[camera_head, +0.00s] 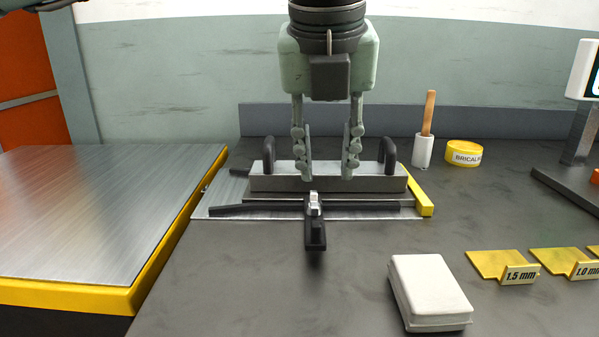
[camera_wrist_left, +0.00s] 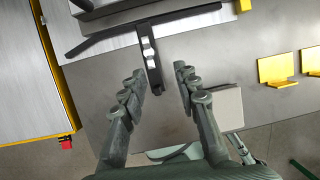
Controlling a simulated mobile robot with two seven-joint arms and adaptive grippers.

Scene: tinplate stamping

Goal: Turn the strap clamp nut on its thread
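The strap clamp (camera_head: 316,236) is a dark bar with a short arm reaching toward the front, and it lies across a bright metal sheet. Its small silver nut (camera_head: 315,204) sits upright on that arm, and it also shows in the left wrist view (camera_wrist_left: 148,48). My left gripper (camera_head: 326,178) points down with its two fingers apart and nothing between them. In the left wrist view the open fingertips (camera_wrist_left: 160,72) are close to the nut but not closed on it.
A heavy steel bar (camera_head: 270,184) with two black handles lies behind the clamp. A yellow-edged table (camera_head: 90,220) stands at left. A white block (camera_head: 430,290), yellow gauge plates (camera_head: 490,262), a wooden-handled brush (camera_head: 423,150) and a yellow tin (camera_head: 464,148) stand at right. The front middle worktop is clear.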

